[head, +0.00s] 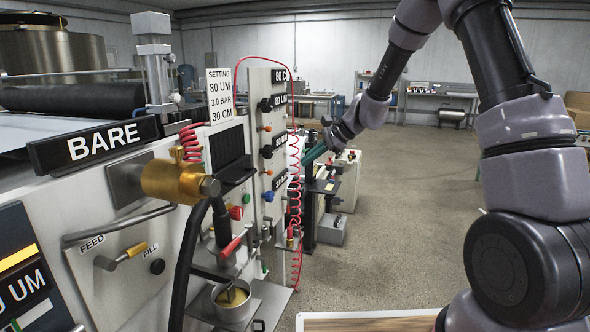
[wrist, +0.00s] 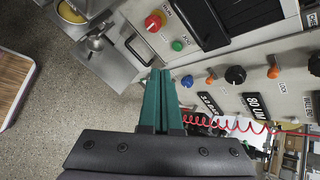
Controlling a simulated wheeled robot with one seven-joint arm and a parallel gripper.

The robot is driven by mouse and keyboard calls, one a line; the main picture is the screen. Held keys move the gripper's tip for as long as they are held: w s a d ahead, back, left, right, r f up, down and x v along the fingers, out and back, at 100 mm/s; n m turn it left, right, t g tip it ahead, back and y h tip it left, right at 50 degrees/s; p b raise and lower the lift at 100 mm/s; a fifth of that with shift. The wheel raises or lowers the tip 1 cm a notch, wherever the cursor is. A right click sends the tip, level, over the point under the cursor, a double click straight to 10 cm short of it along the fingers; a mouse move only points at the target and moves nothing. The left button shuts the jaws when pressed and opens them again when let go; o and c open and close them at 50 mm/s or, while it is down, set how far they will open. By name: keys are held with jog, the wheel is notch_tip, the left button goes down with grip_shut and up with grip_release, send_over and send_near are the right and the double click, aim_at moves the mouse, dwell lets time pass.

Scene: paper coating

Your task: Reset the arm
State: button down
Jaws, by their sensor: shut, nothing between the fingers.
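My arm (head: 500,80) rises on the right side of the head view and bends over toward the machine. My gripper (head: 312,158) is at its end, held in the air to the right of the control panel. In the wrist view the two green fingers of my gripper (wrist: 161,85) lie together, shut and empty. They point toward the lower part of the panel and touch nothing that I can make out. The control panel (wrist: 230,70) shows there with black, orange and blue knobs, a red button (wrist: 153,23) and a green button (wrist: 177,45).
A coiled red hose (head: 295,200) hangs beside the panel near my gripper. A brass valve (head: 172,182), a pot (head: 232,303) and a sign reading BARE (head: 95,145) are on the machine. A wood-topped surface (head: 370,322) is at the front. The floor (head: 400,220) is clear at centre right.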

jog(key=s+d+r+n+h, duration=0.25)
jog(key=s+d+r, duration=0.25)
jog(key=s+r, duration=0.45)
jog(key=s+d+r+n+t+h, duration=0.2)
jog(key=s+d+r, duration=0.3)
jog(key=s, duration=0.5)
jog(key=s+d+r+n+t+h, duration=0.2)
jog(key=s+d+r+n, duration=0.2)
jog(key=s+d, duration=0.6)
jog(key=shift+s+d+r+h, duration=0.3)
jog(key=shift+s+r+h, duration=0.05)
jog(key=shift+s+r, duration=0.35)
